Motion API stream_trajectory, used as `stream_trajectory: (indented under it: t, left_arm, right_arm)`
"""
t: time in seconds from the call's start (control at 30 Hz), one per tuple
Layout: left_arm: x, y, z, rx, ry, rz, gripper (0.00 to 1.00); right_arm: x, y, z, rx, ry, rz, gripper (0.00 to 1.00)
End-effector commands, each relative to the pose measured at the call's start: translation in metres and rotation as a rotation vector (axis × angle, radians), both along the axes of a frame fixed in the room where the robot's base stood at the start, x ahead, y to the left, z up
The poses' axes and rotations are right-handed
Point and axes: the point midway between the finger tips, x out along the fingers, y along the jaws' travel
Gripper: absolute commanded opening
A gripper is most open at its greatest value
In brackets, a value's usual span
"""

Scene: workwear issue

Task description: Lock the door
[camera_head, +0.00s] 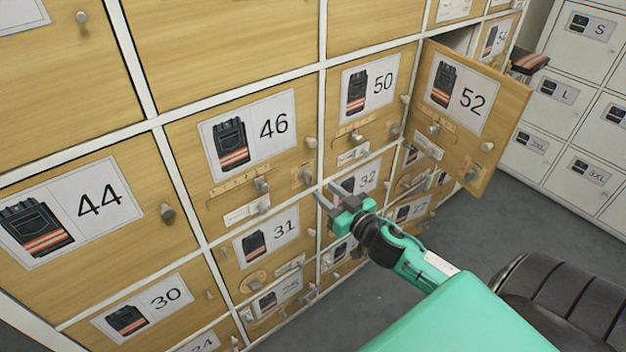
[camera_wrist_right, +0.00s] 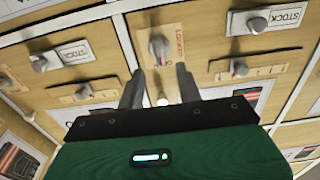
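The door numbered 46 (camera_head: 184,153) is shut in the head view. A lock plate with a turning knob (camera_head: 304,176) is on its right side, and a round knob (camera_head: 311,142) sits above it. My right gripper (camera_head: 325,196) is open, its two fingers apart, just in front of the cabinet, below and right of that plate. In the right wrist view my right gripper (camera_wrist_right: 160,78) points at a plate with a grey knob (camera_wrist_right: 158,48) and red lettering. That knob appears just beyond the fingertips; contact cannot be told. My left gripper is not in view.
The door numbered 52 (camera_head: 509,115) stands open, swung out to the right of my right gripper.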

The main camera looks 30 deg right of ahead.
Motion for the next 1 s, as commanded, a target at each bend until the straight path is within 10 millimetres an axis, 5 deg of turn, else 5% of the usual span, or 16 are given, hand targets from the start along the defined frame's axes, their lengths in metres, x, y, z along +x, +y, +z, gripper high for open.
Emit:
stream_trajectory:
  t: [0.5, 0.93, 1.0]
  left_arm:
    - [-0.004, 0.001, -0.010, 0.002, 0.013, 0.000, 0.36]
    - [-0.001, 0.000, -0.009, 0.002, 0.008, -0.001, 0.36]
    - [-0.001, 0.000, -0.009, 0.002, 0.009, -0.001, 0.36]
  right_arm:
    - [0.059, 0.004, 0.001, 0.000, -0.001, 0.000, 0.35]
    - [0.064, 0.005, 0.000, 0.000, 0.000, 0.000, 0.35]
    - [0.064, 0.005, 0.000, 0.000, 0.000, 0.000, 0.22]
